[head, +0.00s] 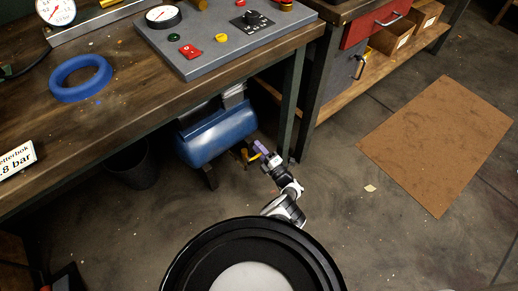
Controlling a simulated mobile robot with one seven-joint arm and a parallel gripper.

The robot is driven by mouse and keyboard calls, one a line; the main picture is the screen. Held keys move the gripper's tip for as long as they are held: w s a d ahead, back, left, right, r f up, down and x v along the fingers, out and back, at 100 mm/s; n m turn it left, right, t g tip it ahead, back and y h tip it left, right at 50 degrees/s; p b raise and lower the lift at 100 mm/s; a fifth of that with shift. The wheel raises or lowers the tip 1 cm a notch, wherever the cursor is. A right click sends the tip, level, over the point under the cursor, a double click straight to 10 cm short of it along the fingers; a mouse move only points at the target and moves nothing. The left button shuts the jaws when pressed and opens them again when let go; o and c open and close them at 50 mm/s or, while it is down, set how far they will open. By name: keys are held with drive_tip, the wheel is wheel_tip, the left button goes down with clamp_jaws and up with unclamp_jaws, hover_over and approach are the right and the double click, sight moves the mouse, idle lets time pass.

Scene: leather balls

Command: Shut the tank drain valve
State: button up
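The blue tank (217,137) lies under the workbench, on the floor near the bench's front leg. Purple and yellow pieces show at the gripper's tip, too small to tell apart. I cannot tell whether the fingers touch the valve, and the handle's position is not clear.
The workbench top (120,110) overhangs the tank, and a dark bench leg (292,100) stands just right of my gripper. A dark bin (133,168) stands left of the tank. A brown mat (440,145) lies on open floor at right.

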drive_tip(key=shift+s+d, duration=0.1)
drive_tip(key=v, duration=1.3)
drive_tip(key=shift+s+d+p, duration=0.15)
drive_tip(key=shift+s+p, duration=0.05)
drive_tip(key=shift+p, duration=0.15)
drive_tip(key=shift+f, duration=0.1)
